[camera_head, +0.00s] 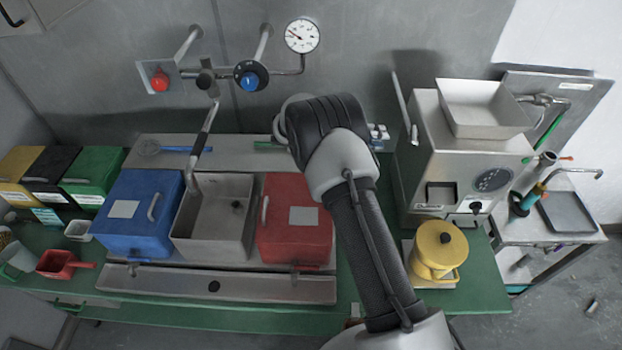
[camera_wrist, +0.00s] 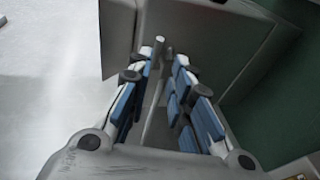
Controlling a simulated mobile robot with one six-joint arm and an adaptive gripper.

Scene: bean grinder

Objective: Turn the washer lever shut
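A slim pale metal lever (camera_head: 402,106) rises along the left side of the grey machine, leaning slightly left at its top; I take it to be the washer lever. In the wrist view a metal rod (camera_wrist: 153,105) with a rounded end shows between the fingers of my gripper (camera_wrist: 163,62). The blue-padded fingers are apart, with gaps visible beside the rod, so my gripper is open. In the head view only the fingertips of my gripper (camera_head: 378,132) show beyond my wrist, left of the lever. My arm hides the rest.
The grey machine (camera_head: 452,160) carries a steel hopper (camera_head: 484,108) and a dial. A yellow canister (camera_head: 439,250) stands in front of it. A red bin (camera_head: 297,217), a steel sink (camera_head: 207,240) and a blue bin (camera_head: 140,213) stand left of my arm. Pipes and a gauge (camera_head: 302,36) are on the wall.

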